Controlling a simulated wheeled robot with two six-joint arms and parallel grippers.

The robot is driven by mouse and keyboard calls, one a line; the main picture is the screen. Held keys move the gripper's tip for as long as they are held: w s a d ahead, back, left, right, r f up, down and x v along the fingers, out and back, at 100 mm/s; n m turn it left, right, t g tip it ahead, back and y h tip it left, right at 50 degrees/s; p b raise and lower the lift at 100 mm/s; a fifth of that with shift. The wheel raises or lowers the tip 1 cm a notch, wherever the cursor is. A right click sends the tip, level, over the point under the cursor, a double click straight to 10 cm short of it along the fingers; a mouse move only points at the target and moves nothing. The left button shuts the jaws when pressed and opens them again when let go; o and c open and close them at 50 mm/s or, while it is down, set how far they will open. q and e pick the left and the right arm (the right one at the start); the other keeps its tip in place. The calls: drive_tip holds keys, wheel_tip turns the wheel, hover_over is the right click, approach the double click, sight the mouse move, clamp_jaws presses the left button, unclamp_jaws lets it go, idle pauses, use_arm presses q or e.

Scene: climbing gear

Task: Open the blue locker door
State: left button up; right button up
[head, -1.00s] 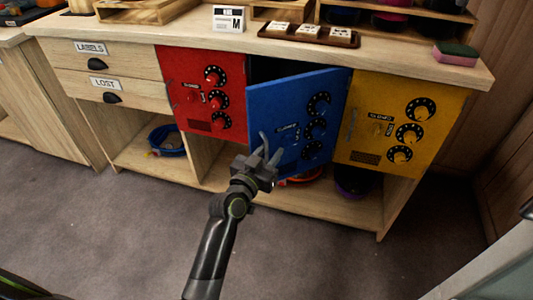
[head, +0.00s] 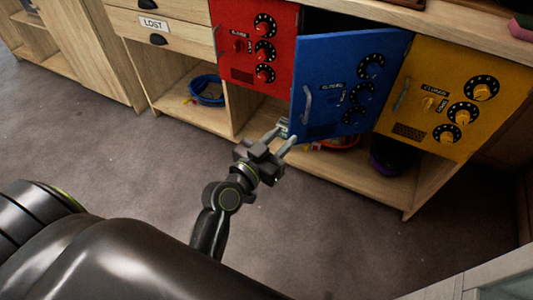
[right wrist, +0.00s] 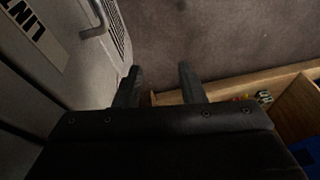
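The blue locker door (head: 325,72) stands ajar between the red and yellow doors in the head view, with a dark gap above it. Its free left edge is swung outward, and its right edge is by the yellow door. Its grey handle (head: 307,103) is near that left edge, with nothing around it. My left gripper (head: 286,134) is open and empty, just below and left of the handle, near the door's lower left corner. I cannot tell whether a finger touches the door. My right gripper (right wrist: 159,84) is open and empty in the right wrist view.
The red door (head: 250,20) and yellow door (head: 465,75) are shut. An open shelf below holds a blue round item (head: 207,90) and other gear. Grey floor (head: 130,150) lies clear in front. A pale panel with a handle (right wrist: 97,20) stands beside my right gripper.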

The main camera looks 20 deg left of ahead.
use_arm(q)
drive_tip(key=v, duration=0.5)
drive_tip(key=shift+s+b, duration=0.15)
drive_tip(key=shift+b, duration=0.2)
use_arm(e)
drive_tip(key=shift+w+a+r+t, duration=0.15)
drive_tip(key=shift+r+t, duration=0.25)
drive_tip(key=shift+r, duration=0.35)
